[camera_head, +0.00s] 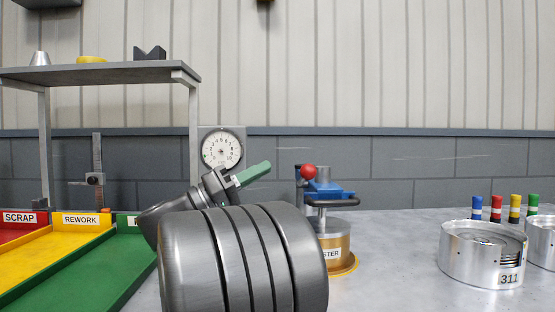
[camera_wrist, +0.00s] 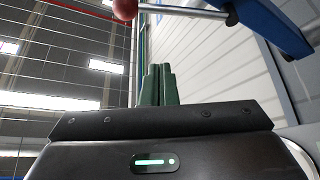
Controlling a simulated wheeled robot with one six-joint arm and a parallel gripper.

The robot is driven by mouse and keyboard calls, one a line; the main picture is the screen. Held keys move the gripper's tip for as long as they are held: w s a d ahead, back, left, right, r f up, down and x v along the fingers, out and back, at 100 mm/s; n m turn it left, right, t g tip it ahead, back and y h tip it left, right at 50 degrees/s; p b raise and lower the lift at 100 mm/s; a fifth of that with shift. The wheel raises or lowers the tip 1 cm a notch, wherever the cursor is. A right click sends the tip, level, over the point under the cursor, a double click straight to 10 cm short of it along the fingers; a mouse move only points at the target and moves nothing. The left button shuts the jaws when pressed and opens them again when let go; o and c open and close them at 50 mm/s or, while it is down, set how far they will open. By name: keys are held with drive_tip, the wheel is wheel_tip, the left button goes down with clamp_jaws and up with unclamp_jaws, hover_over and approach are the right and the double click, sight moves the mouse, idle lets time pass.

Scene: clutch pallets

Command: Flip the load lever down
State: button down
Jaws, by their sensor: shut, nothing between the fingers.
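The load lever's red ball knob (camera_head: 309,172) shows at the upper left of the blue press fixture (camera_head: 328,190). The fixture stands over a brass-coloured cylinder (camera_head: 335,246) with a partly hidden label. In the wrist view the red knob (camera_wrist: 125,9) is cut by the top edge, and its metal rod (camera_wrist: 180,11) runs right to a blue part (camera_wrist: 265,22). My gripper (camera_head: 266,166) has green fingers, shut and empty, to the left of the knob and apart from it in the head view.
A dial gauge (camera_head: 221,150) stands behind my gripper. Red, yellow (camera_head: 60,255) and green trays lie at left under a shelf (camera_head: 100,72). A metal housing marked 311 (camera_head: 470,255) and several coloured pegs (camera_head: 496,208) stand at right. Bare bench (camera_head: 395,255) lies between.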

drive_tip(key=v, duration=0.3)
drive_tip(key=shift+w+a+f, duration=0.1)
drive_tip(key=shift+f, duration=0.05)
drive_tip(key=w+d+r+n+t+y+p, duration=0.2)
drive_tip(key=w+d+r+n+y+p, duration=0.2)
drive_tip(key=p, duration=1.8)
drive_tip(key=w+d+r+n, duration=0.2)
drive_tip(key=d+r+n, duration=0.1)
drive_tip(key=d+n, duration=0.1)
drive_tip(key=shift+d+n+t, duration=0.4)
drive_tip(key=shift+d, duration=0.3)
drive_tip(key=shift+w+p, duration=0.25)
drive_tip(key=shift+p, duration=0.3)
drive_tip(key=shift+s+f+b, duration=0.15)
drive_tip(key=shift+f+b, duration=0.15)
drive_tip(key=shift+b, duration=0.55)
